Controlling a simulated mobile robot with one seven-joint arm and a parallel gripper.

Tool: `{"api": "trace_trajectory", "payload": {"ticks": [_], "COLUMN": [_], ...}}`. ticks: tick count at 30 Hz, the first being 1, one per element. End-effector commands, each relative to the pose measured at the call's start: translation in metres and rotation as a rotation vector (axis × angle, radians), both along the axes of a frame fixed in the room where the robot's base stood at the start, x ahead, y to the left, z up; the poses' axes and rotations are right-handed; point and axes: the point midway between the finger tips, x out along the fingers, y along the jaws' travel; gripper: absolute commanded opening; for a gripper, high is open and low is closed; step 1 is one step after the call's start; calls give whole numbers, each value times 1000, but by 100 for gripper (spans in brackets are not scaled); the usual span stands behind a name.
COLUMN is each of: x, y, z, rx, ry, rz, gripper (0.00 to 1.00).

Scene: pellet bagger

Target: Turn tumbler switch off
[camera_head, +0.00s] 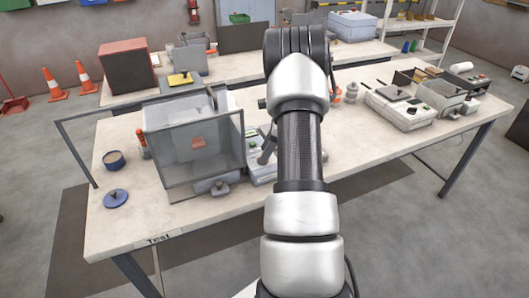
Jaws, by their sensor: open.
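My arm rises through the middle of the view, over the table (240,215). My gripper cannot be made out; the arm's own links cover the area behind them. No tumbler switch can be told for certain at this size. A pale machine (262,174) stands on the table just left of my arm and is partly hidden by it. A dark grey lever-like part (267,148) shows there, but I cannot tell what it belongs to. A grey box-like device (401,110) with a dark knob on top sits right of my arm.
A clear-fronted case (198,158) in a grey frame stands left of my arm. Open bins (439,98) stand at the right. The table's front right is clear.

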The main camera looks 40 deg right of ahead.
Motion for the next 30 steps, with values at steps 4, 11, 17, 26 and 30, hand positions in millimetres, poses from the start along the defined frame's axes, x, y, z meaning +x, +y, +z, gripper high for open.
{"api": "trace_trajectory", "payload": {"ticks": [4,11,17,26,30], "x": [2,3,3,3,3], "y": [2,3,3,2,2], "z": [-7,-9,-8,-8,-9], "rx": [-1,-1,-1,-1,-1], "ry": [0,-1,-1,-1,-1], "rz": [0,1,1,13,55], "gripper": [52,52,25,10,10]}}
